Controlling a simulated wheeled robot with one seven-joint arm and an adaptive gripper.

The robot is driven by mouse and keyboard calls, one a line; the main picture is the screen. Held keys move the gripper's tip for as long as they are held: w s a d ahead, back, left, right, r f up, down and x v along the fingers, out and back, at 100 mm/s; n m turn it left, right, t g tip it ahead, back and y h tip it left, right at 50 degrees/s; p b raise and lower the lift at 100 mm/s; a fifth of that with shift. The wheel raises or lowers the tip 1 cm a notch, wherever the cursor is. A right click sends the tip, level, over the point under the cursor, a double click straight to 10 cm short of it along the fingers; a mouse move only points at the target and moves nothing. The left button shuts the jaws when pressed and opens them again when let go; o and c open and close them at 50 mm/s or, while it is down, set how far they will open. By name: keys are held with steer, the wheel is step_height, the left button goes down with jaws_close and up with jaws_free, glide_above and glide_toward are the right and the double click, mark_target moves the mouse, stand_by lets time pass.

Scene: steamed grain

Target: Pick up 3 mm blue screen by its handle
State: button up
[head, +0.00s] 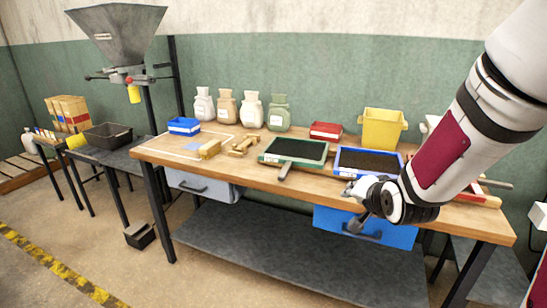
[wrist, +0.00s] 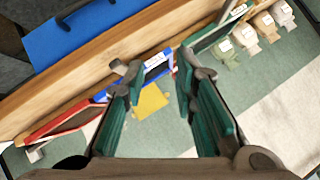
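The blue screen (head: 372,176), a blue-framed tray with dark mesh, lies flat near the bench's front edge. Its blue rim and white label (wrist: 155,61) show between my fingers in the wrist view. A short grey piece beside the left fingertip, apparently its handle (wrist: 119,67), is partly hidden by that finger. My gripper (wrist: 160,68) is open, with green-padded fingers apart and nothing seen between the pads. Contact cannot be told.
The green screen (head: 320,153) lies to the left, its handle towards the front. A red screen (head: 489,199) lies at the right, partly behind my arm. A yellow bin (head: 383,130) and red bin (head: 326,131) stand behind. A blue drawer (head: 392,232) is under the bench (head: 240,168).

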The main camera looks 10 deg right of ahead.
steer(key=w+d+f+m+t+h+b, duration=0.35)
steer(key=d+f+m+t+b, duration=0.3)
steer(key=d+f+m, duration=0.4)
steer(key=shift+m+g, duration=0.25)
steer(key=shift+m, duration=0.3)
steer(key=x, duration=0.3)
steer(key=b+x, duration=0.1)
steer(key=x, duration=0.4)
steer(key=shift+w+d+r, duration=0.15)
steer(key=shift+w+r, duration=0.15)
steer(key=shift+w, duration=0.1)
steer(key=shift+b+x, duration=0.8)
steer(key=shift+x, duration=1.85)
steer(key=shift+f, duration=0.15)
jaws_close()
